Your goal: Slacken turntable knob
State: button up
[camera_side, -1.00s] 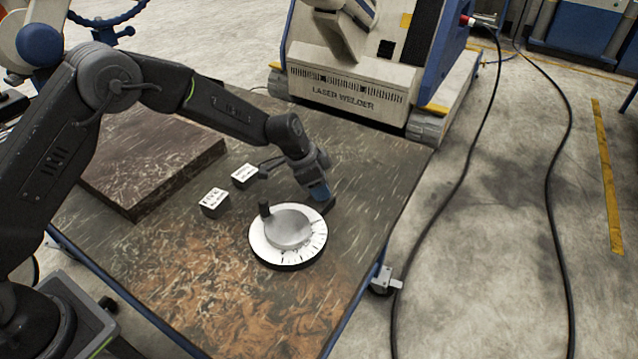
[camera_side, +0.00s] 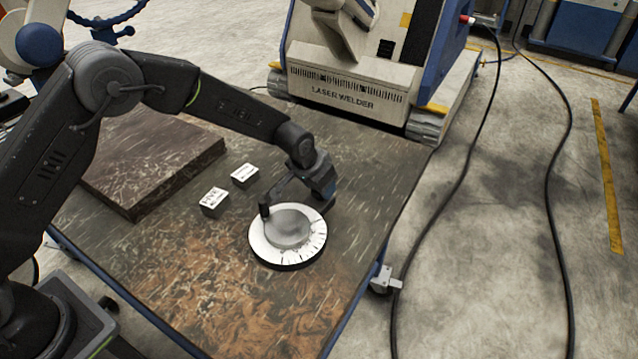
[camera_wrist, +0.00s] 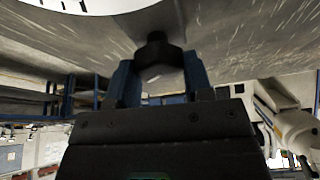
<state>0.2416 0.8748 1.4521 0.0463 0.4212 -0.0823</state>
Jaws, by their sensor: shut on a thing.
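The turntable (camera_side: 300,255) is a round disc on the bench with a white, marked rim and a grey raised centre. Its small black knob (camera_side: 264,212) stands at the disc's upper left edge in the side view. My gripper (camera_side: 270,202) reaches to the knob from the upper right. In the wrist view, the two blue fingers of my gripper (camera_wrist: 157,72) stand on either side of the dark knob (camera_wrist: 156,50), shut on it. Part of the turntable rim (camera_wrist: 105,6) shows at the top of that view. The exact finger contact is small and dark.
Two small labelled blocks (camera_side: 214,203) (camera_side: 244,176) stand left of my gripper. A thick dark slab (camera_side: 150,165) lies further left on the bench (camera_side: 200,290). A laser welder (camera_side: 345,90) stands behind. The bench front is clear.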

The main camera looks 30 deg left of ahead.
jog(key=n+y, duration=0.1)
jog(key=n, duration=0.3)
jog(key=shift+d+y, duration=0.1)
jog(key=shift+y, duration=0.3)
jog(key=shift+n+g+y, duration=0.4)
jog(key=shift+n+y, duration=0.1)
jog(key=shift+n, duration=1.7)
jog(key=o, duration=0.9)
jog(key=shift+r, duration=0.1)
jog(key=v, duration=1.3)
jog(key=shift+s+d+r, duration=0.2)
jog(key=shift+d+r, duration=0.05)
